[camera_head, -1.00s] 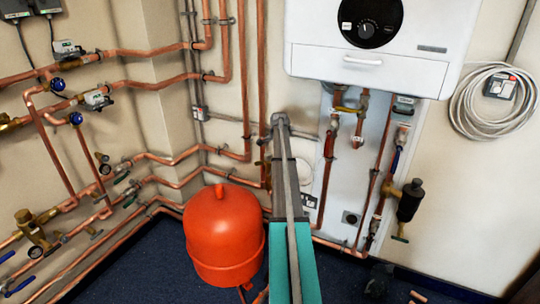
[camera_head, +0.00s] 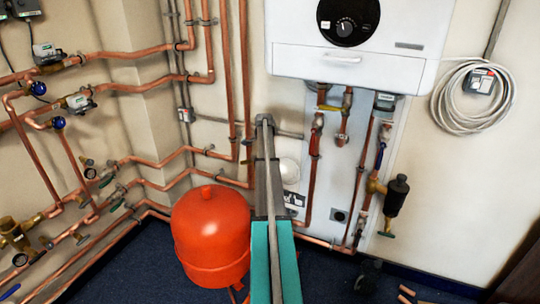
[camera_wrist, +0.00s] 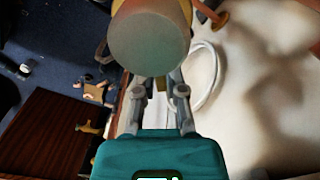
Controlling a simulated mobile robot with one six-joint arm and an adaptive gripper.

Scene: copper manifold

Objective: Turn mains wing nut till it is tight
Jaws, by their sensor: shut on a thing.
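My gripper (camera_wrist: 158,88) shows in the wrist view, with its teal body at the bottom and its two grey fingers closed in. It is shut on a small brass piece between the fingertips, which I take for the mains wing nut (camera_wrist: 161,83); it is mostly hidden. A large dull brownish-green cylinder (camera_wrist: 150,42) stands right above the fingertips and covers much of the view there. In the head view my own arm reaches up towards the pipes and hides the gripper and the nut. How tight the nut is cannot be seen.
A red tank (camera_head: 210,237) stands left of my arm. The white boiler (camera_head: 352,62) hangs above right, with copper pipes and a dark canister (camera_head: 397,194) below it. Copper pipework with valves covers the left wall. A white cable coil (camera_head: 470,98) hangs right. Dark blue floor lies below.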

